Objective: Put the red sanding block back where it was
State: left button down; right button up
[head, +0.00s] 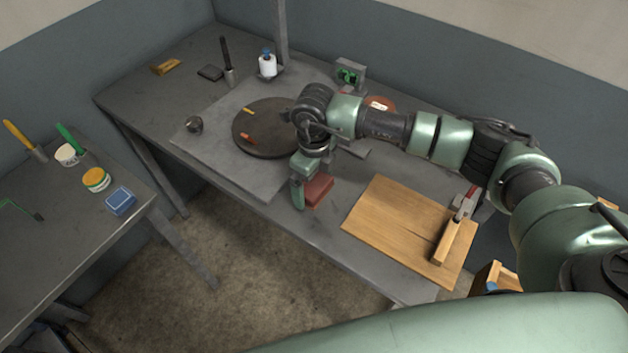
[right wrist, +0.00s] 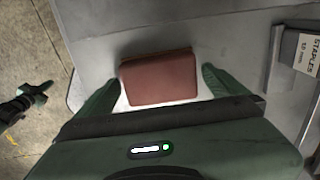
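The red sanding block (head: 319,188) lies on the grey workbench (head: 225,188) near its front edge, left of the wooden board. In the right wrist view the block (right wrist: 160,78) sits between the two fingers of my right gripper (right wrist: 160,92), with a gap on each side. That gripper is open and points down at the block; in the head view one finger partly covers the block's left side. At the left of the right wrist view a small dark and green part (right wrist: 38,96), apparently my left gripper, hangs over the floor; its fingers are too small to judge.
A dark round turntable (head: 262,140) with small orange and yellow pieces is left of the block. A staples box (right wrist: 304,52) stands nearby. A side table (head: 60,235) is at left.

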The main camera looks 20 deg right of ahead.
aim_at(314, 184)
jog(key=shift+r+p, duration=0.3)
notch_tip(314, 184, up, 12)
jog(key=b, duration=0.3)
jog(key=shift+f+b, duration=0.15)
jog(key=shift+b, duration=0.25)
